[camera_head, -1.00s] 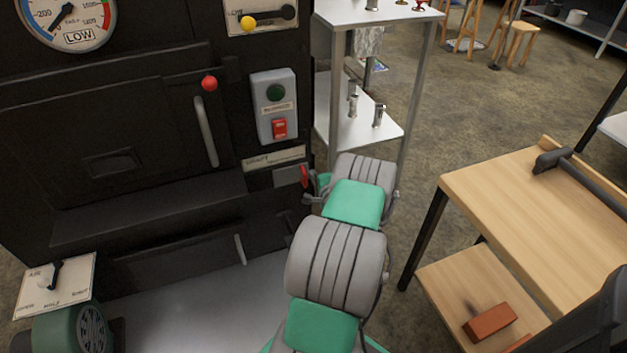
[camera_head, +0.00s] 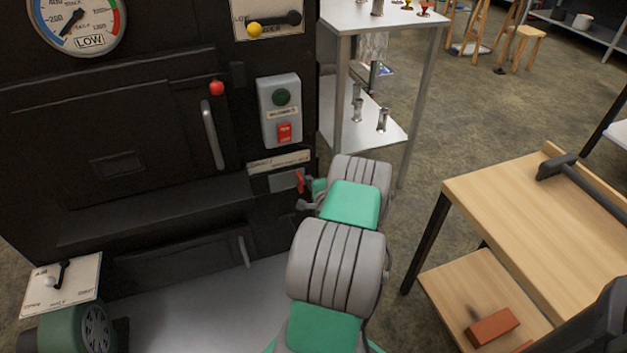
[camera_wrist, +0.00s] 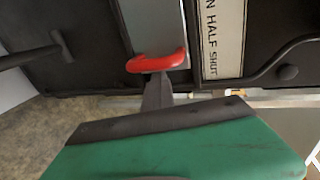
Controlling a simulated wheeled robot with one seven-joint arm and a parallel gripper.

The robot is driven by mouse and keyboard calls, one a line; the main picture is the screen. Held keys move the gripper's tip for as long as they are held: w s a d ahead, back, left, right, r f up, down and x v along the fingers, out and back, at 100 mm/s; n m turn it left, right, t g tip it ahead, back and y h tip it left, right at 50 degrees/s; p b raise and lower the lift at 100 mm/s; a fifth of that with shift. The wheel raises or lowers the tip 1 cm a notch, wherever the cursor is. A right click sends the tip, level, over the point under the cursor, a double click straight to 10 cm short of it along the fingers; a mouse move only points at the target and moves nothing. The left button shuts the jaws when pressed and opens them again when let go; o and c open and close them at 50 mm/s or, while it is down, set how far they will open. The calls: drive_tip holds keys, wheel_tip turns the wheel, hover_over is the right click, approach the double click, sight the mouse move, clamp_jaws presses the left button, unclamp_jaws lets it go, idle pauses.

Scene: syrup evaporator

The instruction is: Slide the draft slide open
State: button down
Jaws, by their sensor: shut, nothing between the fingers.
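The draft slide is a grey metal plate (camera_head: 284,180) with a red handle (camera_head: 300,181), low on the right of the black evaporator front, under a printed label strip (camera_head: 279,162). In the wrist view the red handle (camera_wrist: 157,62) crosses the end of the plate (camera_wrist: 155,22), and part of the label (camera_wrist: 222,38) reads "HALF SHUT". My gripper (camera_head: 304,204) is at the handle's right side. In the wrist view my gripper (camera_wrist: 157,88) is shut, its narrow tips up against the handle with nothing between them. Whether they touch is hard to tell.
A black door with a bar handle (camera_head: 212,134) is left of the slide, and a grey switch box (camera_head: 281,110) is above it. A metal shelf (camera_head: 370,128) stands close behind my arm. A wooden bench (camera_head: 530,205) is at the right, with open floor between.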

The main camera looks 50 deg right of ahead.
drive_tip(key=shift+w+a+r+p, duration=0.2)
drive_tip(key=shift+w+a+p, duration=0.3)
drive_tip(key=shift+w+a, duration=0.5)
drive_tip(key=shift+w+a+r+p, duration=0.2)
drive_tip(key=shift+w+a+p, duration=0.4)
drive_tip(key=shift+a, duration=0.65)
drive_tip(key=shift+s+d+b, duration=0.25)
drive_tip(key=shift+d+b, duration=0.3)
drive_tip(key=shift+d, duration=0.05)
drive_tip(key=p, duration=0.2)
approach(295, 178)
drive_tip(key=shift+s+a+f, duration=0.25)
drive_tip(key=shift+s+a, duration=0.05)
drive_tip(key=shift+s, duration=0.2)
drive_tip(key=shift+s+a+f, duration=0.25)
drive_tip(key=shift+s+a, duration=0.05)
drive_tip(key=shift+s, duration=0.2)
